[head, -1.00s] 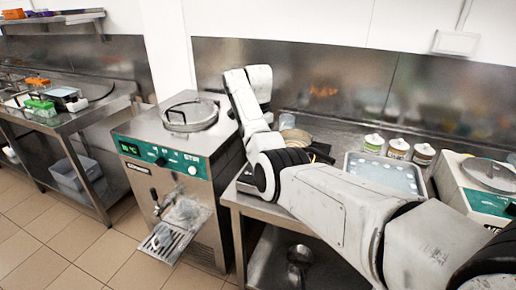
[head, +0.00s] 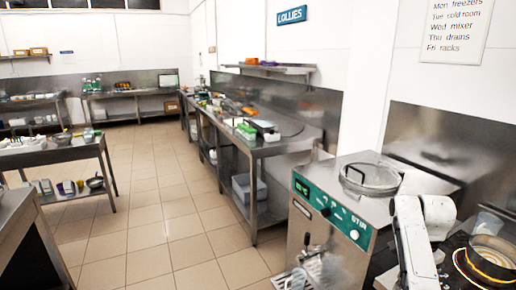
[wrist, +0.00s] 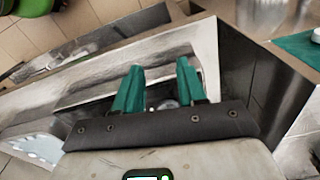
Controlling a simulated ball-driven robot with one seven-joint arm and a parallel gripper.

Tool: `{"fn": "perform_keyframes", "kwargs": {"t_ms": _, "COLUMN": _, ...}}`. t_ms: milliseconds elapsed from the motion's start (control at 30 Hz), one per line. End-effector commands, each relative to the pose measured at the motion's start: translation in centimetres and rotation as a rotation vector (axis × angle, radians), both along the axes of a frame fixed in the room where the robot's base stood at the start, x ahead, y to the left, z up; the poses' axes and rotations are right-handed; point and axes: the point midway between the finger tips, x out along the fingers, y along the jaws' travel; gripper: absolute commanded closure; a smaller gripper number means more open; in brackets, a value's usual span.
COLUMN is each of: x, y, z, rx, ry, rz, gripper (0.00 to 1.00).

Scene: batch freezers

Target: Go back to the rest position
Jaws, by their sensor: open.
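My gripper (wrist: 159,84) shows in the wrist view as two teal fingers standing apart, with nothing held between them. A steel surface with a dark edge lies beyond the fingertips. A small round object shows between the finger bases, too unclear to name. In the head view, white links of my arm rise at the lower right, in front of the batch freezer's right side. The gripper itself is not seen there.
A batch freezer (head: 335,212) with a green panel stands right of centre. A round pan (head: 492,257) sits at the lower right. A steel counter (head: 278,148) runs behind, and a table (head: 60,152) stands at left. The tiled floor (head: 165,215) between them is clear.

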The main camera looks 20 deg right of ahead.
Motion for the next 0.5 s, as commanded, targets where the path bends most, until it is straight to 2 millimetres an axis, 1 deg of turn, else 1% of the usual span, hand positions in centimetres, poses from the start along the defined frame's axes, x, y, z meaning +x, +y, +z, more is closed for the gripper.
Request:
{"fn": "perform_keyframes", "kwargs": {"t_ms": 33, "x": -0.4, "y": 2.1, "z": -2.0, "rx": -0.003, "ry": 0.004, "rz": 0.072, "gripper": 0.6}}
{"fn": "perform_keyframes", "kwargs": {"t_ms": 200, "x": -2.4, "y": 8.4, "z": -6.9, "rx": -0.018, "ry": 0.004, "rz": 0.322, "gripper": 0.6}}
{"fn": "perform_keyframes", "kwargs": {"t_ms": 267, "x": -3.5, "y": 10.6, "z": -8.4, "rx": -0.024, "ry": 0.005, "rz": 0.412, "gripper": 0.6}}
{"fn": "perform_keyframes", "kwargs": {"t_ms": 300, "x": -4.3, "y": 12.1, "z": -9.2, "rx": -0.028, "ry": 0.005, "rz": 0.473, "gripper": 0.6}}
{"fn": "perform_keyframes", "kwargs": {"t_ms": 367, "x": -5.5, "y": 14.2, "z": -10.4, "rx": -0.033, "ry": 0.005, "rz": 0.563, "gripper": 0.6}}
{"fn": "perform_keyframes", "kwargs": {"t_ms": 400, "x": -6.5, "y": 15.6, "z": -11.1, "rx": -0.035, "ry": 0.006, "rz": 0.624, "gripper": 0.6}}
{"fn": "perform_keyframes", "kwargs": {"t_ms": 467, "x": -8.0, "y": 17.6, "z": -12.0, "rx": -0.039, "ry": 0.005, "rz": 0.715, "gripper": 0.6}}
{"fn": "perform_keyframes", "kwargs": {"t_ms": 500, "x": -9.1, "y": 18.9, "z": -12.5, "rx": -0.043, "ry": 0.003, "rz": 0.776, "gripper": 0.6}}
